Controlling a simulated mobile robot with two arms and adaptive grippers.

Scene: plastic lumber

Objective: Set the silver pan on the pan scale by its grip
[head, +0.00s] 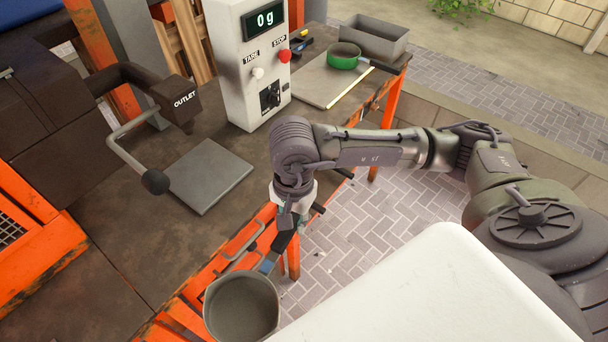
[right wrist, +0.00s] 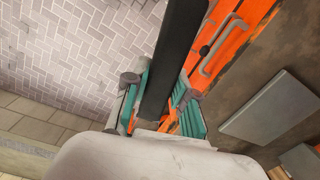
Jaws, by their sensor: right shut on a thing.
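The silver pan (head: 240,308) hangs in the air at the table's front edge, in the lower part of the head view. My right gripper (head: 283,232) is shut on its dark grip, which also shows between the fingers in the right wrist view (right wrist: 174,60). The pan's bowl is out of sight in the wrist view. The flat grey square plate (head: 208,178), apparently the pan scale, lies bare on the table beyond the pan; it also shows in the wrist view (right wrist: 270,106). My left gripper is not in view.
A white box with a 0 g display (head: 250,62) stands right of the plate. A dark outlet (head: 178,100) and a bent bar with a black knob (head: 155,181) stand at its left. A green pan (head: 343,57) and a grey bin (head: 369,38) are farther back.

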